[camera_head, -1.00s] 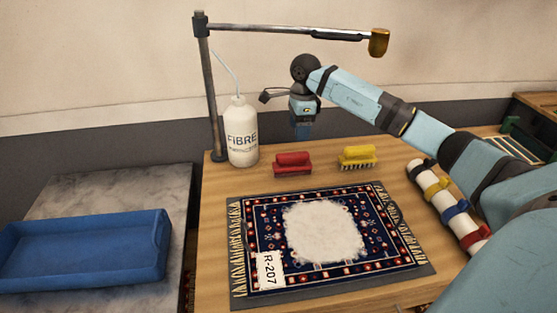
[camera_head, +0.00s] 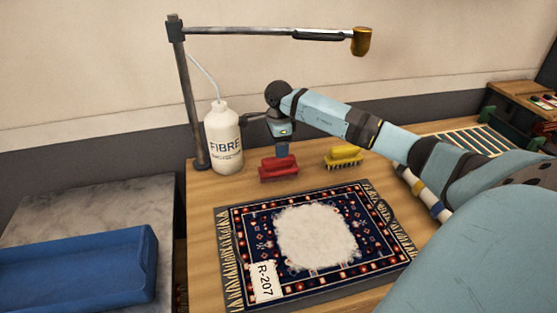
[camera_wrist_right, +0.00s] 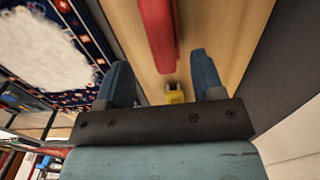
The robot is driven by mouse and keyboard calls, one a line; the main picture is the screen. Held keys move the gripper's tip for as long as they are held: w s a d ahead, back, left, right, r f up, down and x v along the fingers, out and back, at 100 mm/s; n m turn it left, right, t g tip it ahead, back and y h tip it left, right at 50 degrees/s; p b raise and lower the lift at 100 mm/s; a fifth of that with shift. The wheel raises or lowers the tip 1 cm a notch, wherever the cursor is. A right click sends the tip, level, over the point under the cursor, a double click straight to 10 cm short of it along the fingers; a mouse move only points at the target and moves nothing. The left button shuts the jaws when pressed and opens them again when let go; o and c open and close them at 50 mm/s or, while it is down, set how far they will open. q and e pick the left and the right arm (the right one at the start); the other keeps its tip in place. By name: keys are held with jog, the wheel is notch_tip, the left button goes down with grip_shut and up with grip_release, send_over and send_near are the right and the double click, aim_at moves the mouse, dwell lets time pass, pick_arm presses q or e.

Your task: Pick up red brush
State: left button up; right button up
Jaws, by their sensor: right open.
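The red brush (camera_head: 278,168) lies on the wooden table behind the rug. It also shows in the right wrist view (camera_wrist_right: 158,35), ahead of the fingers and roughly in line with the gap between them. My right gripper (camera_head: 282,150) is just above and behind the red brush in the head view. In the right wrist view its two blue fingers (camera_wrist_right: 160,78) are apart with nothing held between them. Whether the fingers touch the brush cannot be told. My left gripper is not in view.
A yellow brush (camera_head: 343,157) lies right of the red one; a white FIBRE bottle (camera_head: 223,140) and a metal post (camera_head: 190,100) stand left. A patterned rug (camera_head: 380,250) with white foam lies in front. A blue tray (camera_head: 75,275) is at left.

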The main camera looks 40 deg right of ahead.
notch_tip(320, 180, down, 5)
jog(key=shift+w+r, duration=0.1)
jog(key=shift+r, duration=0.1)
grip_shut()
jog(key=shift+r, duration=0.15)
notch_tip(320, 180, up, 10)
dwell(0.5)
